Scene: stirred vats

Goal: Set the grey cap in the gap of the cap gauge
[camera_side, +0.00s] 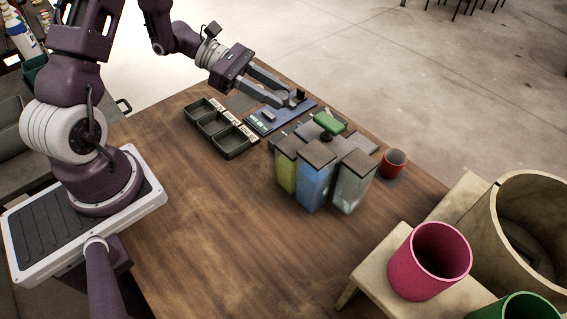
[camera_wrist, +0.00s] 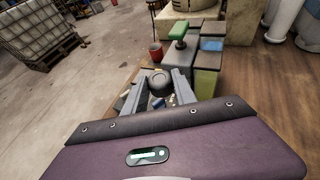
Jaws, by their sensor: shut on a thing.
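My gripper (camera_side: 288,99) reaches in from the upper left with its two long grey fingers shut on the grey cap (camera_side: 297,94). In the wrist view the cap (camera_wrist: 158,79) shows as a dark round thing between the fingertips. The cap is over the far right part of a blue board (camera_side: 263,122), which looks like the cap gauge. I cannot tell whether the cap touches the board. The gauge's gap is hidden or too small to make out under the fingers.
Three dark open bins (camera_side: 232,141) with labels stand left of the board. Vats with yellow, blue and pale contents (camera_side: 314,187) and a green-topped part (camera_side: 329,122) stand close in front. A red cup (camera_side: 393,163) is to the right. The wooden table (camera_side: 200,225) is clear in front.

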